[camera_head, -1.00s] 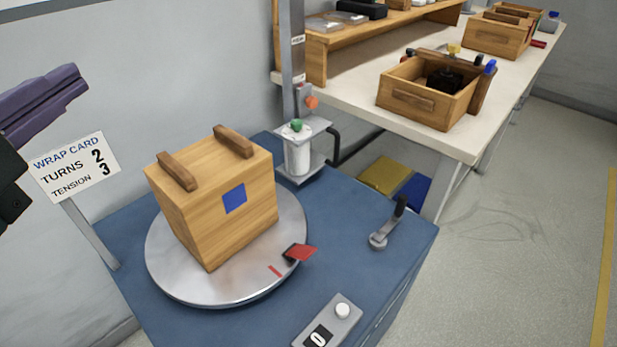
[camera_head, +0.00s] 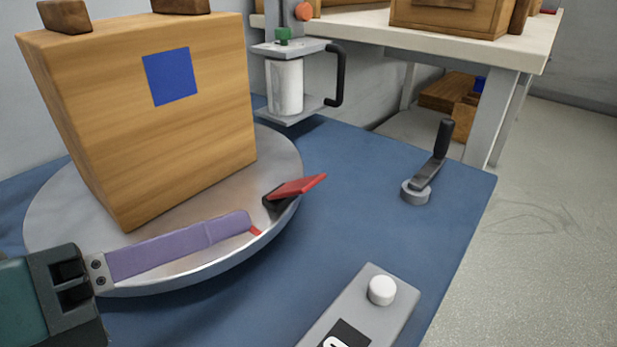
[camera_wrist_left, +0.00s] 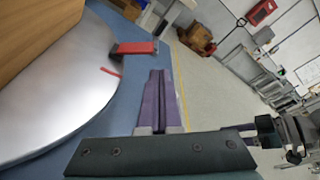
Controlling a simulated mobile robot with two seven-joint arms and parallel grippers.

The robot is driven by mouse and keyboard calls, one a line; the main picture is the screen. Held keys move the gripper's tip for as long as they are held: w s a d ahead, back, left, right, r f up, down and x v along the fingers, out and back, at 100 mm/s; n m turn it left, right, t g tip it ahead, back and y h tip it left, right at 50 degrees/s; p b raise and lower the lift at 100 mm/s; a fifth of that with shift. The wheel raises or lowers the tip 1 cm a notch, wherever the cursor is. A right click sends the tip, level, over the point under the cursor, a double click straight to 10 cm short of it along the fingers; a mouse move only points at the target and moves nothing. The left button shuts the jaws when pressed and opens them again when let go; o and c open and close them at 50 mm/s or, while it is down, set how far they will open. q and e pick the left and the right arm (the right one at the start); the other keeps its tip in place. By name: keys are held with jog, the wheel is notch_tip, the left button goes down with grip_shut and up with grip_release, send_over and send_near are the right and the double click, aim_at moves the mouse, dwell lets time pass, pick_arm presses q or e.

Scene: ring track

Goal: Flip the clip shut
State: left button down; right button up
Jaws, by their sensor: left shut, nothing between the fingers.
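The clip (camera_head: 297,187) is on the rim of the round metal turntable (camera_head: 203,258). Its red flap is raised at a slant above a dark base. In the left wrist view the clip (camera_wrist_left: 135,48) is at the turntable's edge, above and left of the fingertips. My left gripper (camera_head: 246,222) reaches in from the left, low over the front of the turntable. Its purple fingers are shut with nothing between them, and the tips are a little left of and in front of the clip, apart from it. In the left wrist view the fingers (camera_wrist_left: 157,75) lie together.
A wooden crate (camera_head: 150,130) with a blue square stands on the turntable. Behind is a film roll holder (camera_head: 286,88). A crank handle (camera_head: 428,170) and a control box with a white knob (camera_head: 382,289) are on the blue table to the right. The blue surface right of the clip is clear.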

aim_at(295, 187)
pick_arm(q)
jog(key=shift+m+g, duration=0.6)
jog(key=shift+m, duration=0.1)
notch_tip(295, 187, down, 5)
jog(key=shift+r+b, duration=0.2)
jog(key=shift+b, duration=0.5)
jog(key=shift+s, duration=0.1)
pick_arm(e)
jog(key=x, duration=0.2)
jog(key=shift+a+f, duration=0.1)
jog(key=shift+f, duration=0.3)
jog(key=shift+s, duration=0.1)
pick_arm(q)
jog(key=b+x, duration=0.2)
jog(key=x, duration=0.7)
jog(key=shift+w+d+f, duration=0.2)
jog(key=r, duration=0.1)
jog(key=w+a+r, duration=0.1)
jog(key=shift+w+r, duration=0.2)
jog(key=shift+r, duration=0.1)
jog(key=shift+w+a+r, duration=0.15)
jog(key=shift+a+r, duration=0.15)
jog(key=shift+r, duration=0.1)
pick_arm(e)
jog(key=shift+f, duration=1)
pick_arm(q)
jog(key=shift+r, duration=0.1)
pick_arm(e)
jog(key=shift+r, duration=0.1)
